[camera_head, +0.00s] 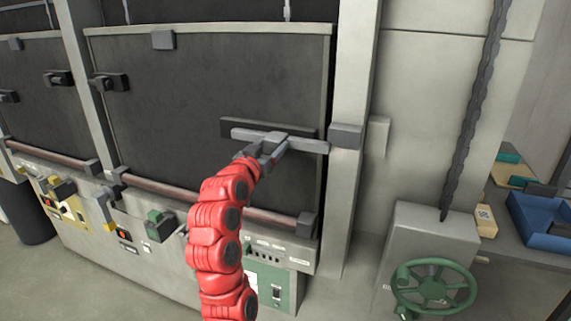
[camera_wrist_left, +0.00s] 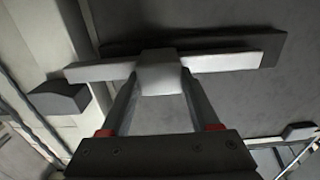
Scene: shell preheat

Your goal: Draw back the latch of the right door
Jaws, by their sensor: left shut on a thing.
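The right door (camera_head: 190,95) is a dark panel in a pale frame. Its latch is a light grey bar (camera_head: 308,145) lying on a dark backing plate (camera_head: 228,125). The bar's right end is close to a grey keeper block (camera_head: 346,135) on the post; I cannot tell whether it touches or enters it. My left gripper (camera_head: 271,145) is shut on the block-shaped latch knob. In the wrist view the knob (camera_wrist_left: 160,76) sits between the two fingers, with the bar (camera_wrist_left: 222,62) and the keeper (camera_wrist_left: 58,98) behind. My right gripper is not in view.
A rusty red rail (camera_head: 165,187) runs below the door, above a control panel (camera_head: 285,258). A green handwheel (camera_head: 435,287) stands at lower right, below a hanging chain (camera_head: 470,125). A blue tray (camera_head: 540,218) is at far right.

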